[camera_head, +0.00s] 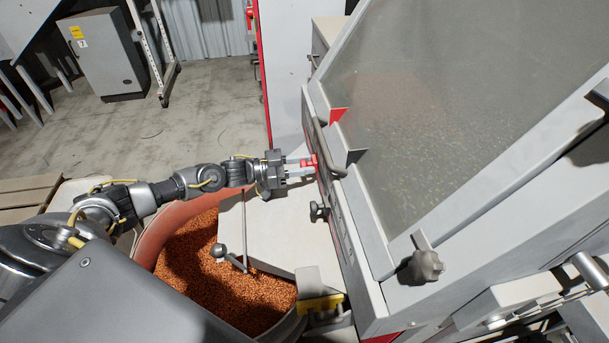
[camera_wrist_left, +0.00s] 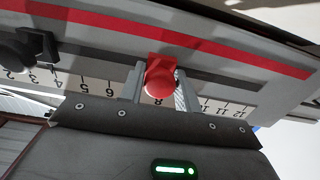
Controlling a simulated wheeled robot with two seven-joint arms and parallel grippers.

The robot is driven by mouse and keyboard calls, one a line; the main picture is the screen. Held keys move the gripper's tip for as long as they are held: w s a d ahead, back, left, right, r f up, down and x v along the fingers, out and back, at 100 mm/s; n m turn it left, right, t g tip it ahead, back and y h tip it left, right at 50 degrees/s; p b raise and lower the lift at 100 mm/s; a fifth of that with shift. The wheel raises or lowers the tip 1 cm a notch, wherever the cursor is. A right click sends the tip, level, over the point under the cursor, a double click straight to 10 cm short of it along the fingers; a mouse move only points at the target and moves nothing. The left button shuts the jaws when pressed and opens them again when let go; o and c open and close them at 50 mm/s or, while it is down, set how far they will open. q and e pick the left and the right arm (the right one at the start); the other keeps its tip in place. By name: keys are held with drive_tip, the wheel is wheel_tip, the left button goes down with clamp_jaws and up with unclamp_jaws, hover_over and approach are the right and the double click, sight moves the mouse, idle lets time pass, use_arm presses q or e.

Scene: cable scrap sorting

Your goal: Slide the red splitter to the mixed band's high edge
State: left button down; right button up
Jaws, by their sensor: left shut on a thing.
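The red splitter shows as a red knob (camera_head: 309,162) on the front rail of the tilted separator and as a red wedge (camera_head: 338,116) at the deck edge. My left gripper (camera_head: 302,166) reaches it from the left and is shut on the knob. In the left wrist view, the round red knob (camera_wrist_left: 160,80) sits between the two fingers (camera_wrist_left: 158,92), near the 8 on the scale (camera_wrist_left: 110,88). The fingers and wrist hide part of the scale. On the deck (camera_head: 455,75), reddish grains lie toward the upper left and yellowish grains toward the middle; band borders are blurred.
A black knob (camera_wrist_left: 20,55) sits near the 3 on the same rail; a grey wedge (camera_head: 350,152) stands at the deck edge. A curved handle (camera_head: 325,150) is close by my left gripper. A tub (camera_head: 176,222) of copper-coloured granules lies below my left arm.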

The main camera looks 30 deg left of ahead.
use_arm(q)
drive_tip(key=shift+w+a, duration=0.45)
drive_tip(key=shift+w, duration=0.1)
use_arm(e)
drive_tip(key=shift+w+a+f, duration=0.1)
drive_tip(key=shift+f, duration=0.2)
use_arm(q)
drive_tip(key=c, duration=1.1)
unclamp_jaws()
drive_tip(key=shift+s, duration=0.1)
drive_tip(key=shift+s+a+f, duration=0.1)
drive_tip(key=shift+s+a, duration=0.2)
drive_tip(key=shift+a, duration=0.1)
drive_tip(key=b+v, duration=0.2)
drive_tip(key=v, duration=0.7)
drive_tip(key=shift+s+a, duration=0.3)
use_arm(e)
drive_tip(key=shift+w+d+f, duration=0.2)
drive_tip(key=shift+d+f, duration=0.25)
drive_tip(key=shift+w+d+f, duration=0.15)
drive_tip(key=shift+d+f, duration=0.25)
drive_tip(key=shift+f, duration=0.05)
